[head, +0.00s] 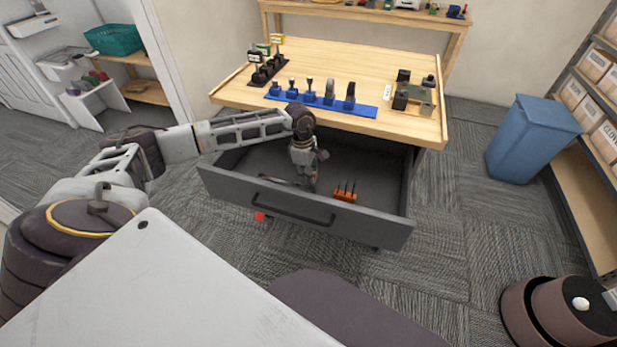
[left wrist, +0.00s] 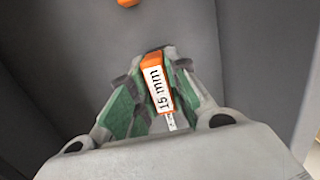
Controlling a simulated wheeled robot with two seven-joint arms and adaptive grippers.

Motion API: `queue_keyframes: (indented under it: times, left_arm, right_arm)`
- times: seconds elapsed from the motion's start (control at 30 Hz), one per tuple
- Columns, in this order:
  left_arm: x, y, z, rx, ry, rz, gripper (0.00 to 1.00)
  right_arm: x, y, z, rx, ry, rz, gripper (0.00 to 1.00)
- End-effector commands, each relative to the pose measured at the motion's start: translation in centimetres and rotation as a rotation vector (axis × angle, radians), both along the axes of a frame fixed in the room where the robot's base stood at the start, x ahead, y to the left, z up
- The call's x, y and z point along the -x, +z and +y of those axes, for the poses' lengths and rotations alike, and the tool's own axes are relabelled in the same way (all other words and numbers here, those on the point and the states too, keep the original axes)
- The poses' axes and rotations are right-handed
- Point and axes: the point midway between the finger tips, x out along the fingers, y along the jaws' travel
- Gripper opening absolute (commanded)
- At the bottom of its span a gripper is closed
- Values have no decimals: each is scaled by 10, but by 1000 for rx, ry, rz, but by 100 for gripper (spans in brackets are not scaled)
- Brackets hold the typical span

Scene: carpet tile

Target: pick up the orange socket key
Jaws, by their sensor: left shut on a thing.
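My left gripper (head: 309,186) reaches down into the open grey drawer (head: 305,218) and is shut on the key. In the left wrist view the gripper (left wrist: 155,95) touches the key from both sides. In the head view the key is hidden by the gripper. My right gripper is not in view.
An orange holder (head: 345,196) with several dark upright pins stands in the drawer, right of my gripper. The wooden workbench (head: 370,60) above carries a blue tool rack (head: 330,103) and a black rack (head: 265,72). A blue bin (head: 533,140) stands at the right.

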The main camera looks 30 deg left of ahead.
Motion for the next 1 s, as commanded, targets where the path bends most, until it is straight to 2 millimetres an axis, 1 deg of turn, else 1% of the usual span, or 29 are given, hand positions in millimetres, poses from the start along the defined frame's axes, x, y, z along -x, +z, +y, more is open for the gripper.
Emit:
queue_keyframes:
  times: [0.17,0.5,0.6,0.8,1.0]
  left_arm:
    - [-1,20,0,0,-2,-3,0]
    - [-1,70,0,1,-1,-3,0]
    - [-1,81,0,0,-1,-3,0]
    - [0,92,0,1,-1,-1,0]
    - [0,93,0,1,-1,-1,0]
  right_arm:
    - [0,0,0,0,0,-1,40]
    - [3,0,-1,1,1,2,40]
    - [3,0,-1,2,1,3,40]
    - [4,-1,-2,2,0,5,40]
    - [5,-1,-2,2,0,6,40]
